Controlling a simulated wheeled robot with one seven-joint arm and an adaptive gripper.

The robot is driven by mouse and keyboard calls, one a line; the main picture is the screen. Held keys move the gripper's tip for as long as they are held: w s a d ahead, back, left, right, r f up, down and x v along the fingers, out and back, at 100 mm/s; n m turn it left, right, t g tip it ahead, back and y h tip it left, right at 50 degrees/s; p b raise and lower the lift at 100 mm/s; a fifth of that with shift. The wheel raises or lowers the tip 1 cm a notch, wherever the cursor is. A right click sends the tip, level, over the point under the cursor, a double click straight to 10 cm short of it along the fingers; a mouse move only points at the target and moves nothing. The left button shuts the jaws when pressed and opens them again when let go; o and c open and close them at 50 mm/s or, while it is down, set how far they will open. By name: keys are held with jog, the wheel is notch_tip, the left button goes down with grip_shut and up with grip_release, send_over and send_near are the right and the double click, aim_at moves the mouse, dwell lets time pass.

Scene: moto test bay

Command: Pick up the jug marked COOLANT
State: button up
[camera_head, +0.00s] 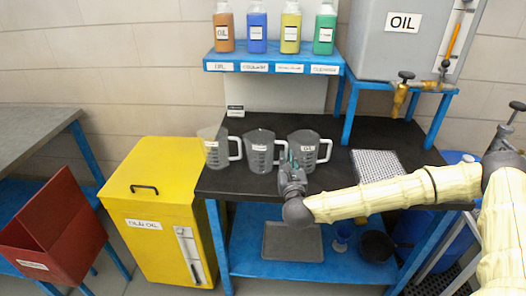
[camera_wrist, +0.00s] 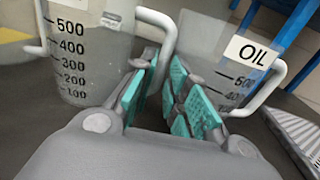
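Three clear grey jugs stand upright in a row on the black bench: a left jug (camera_head: 214,150), a middle jug (camera_head: 258,152) and a right jug (camera_head: 302,146). Each has a white label and a handle on its right; the left and middle labels are too small to read. In the wrist view the jug marked OIL (camera_wrist: 222,62) is on the right, and another jug (camera_wrist: 90,62) with a white handle is on the left, its label cut off. My gripper (camera_wrist: 160,90) is open, teal pads apart, at that left jug's handle, which runs down toward the finger gap. I cannot tell whether they touch.
The blue shelf (camera_head: 272,67) above holds orange, blue, yellow and green bottles. A grey OIL tank (camera_head: 400,45) with a brass tap (camera_head: 401,98) stands at the right. A metal grate (camera_head: 378,165) lies right of the jugs. A yellow cabinet (camera_head: 150,185) stands left of the bench.

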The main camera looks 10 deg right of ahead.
jog(key=shift+w+d, duration=0.15)
jog(key=shift+w, duration=0.7)
grip_shut()
